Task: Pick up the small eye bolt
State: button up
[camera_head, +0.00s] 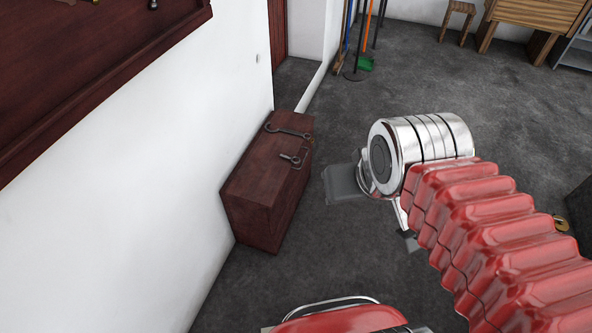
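Two dark metal pieces lie on top of a dark red-brown wooden box (255,185) against the white wall. The shorter one, with a ring end, looks like the small eye bolt (290,158); it lies near the box's right edge. A longer eye bolt (288,130) lies behind it, near the far end. My gripper (377,212) is to the right of the box, over the floor, below my chrome wrist. Two grey finger pads show apart, with nothing seen between them. The wrist hides part of the gripper.
A thin bent metal piece (304,158) shows at the box's right edge beside the small bolt. The white wall (120,190) bounds the left. Brooms and a green dustpan (366,63) stand at the back. A stool (457,18) stands farther right. Grey floor is clear around the box's right side.

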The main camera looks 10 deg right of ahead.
aim_at(290, 158)
jog(key=k, duration=0.9)
jog(key=u, duration=0.35)
jog(key=i, duration=0.6)
jog(key=u, duration=0.55)
jog(key=i, duration=0.9)
jog(key=z, duration=0.65)
jog(key=i, duration=0.7)
jog(key=z, duration=0.45)
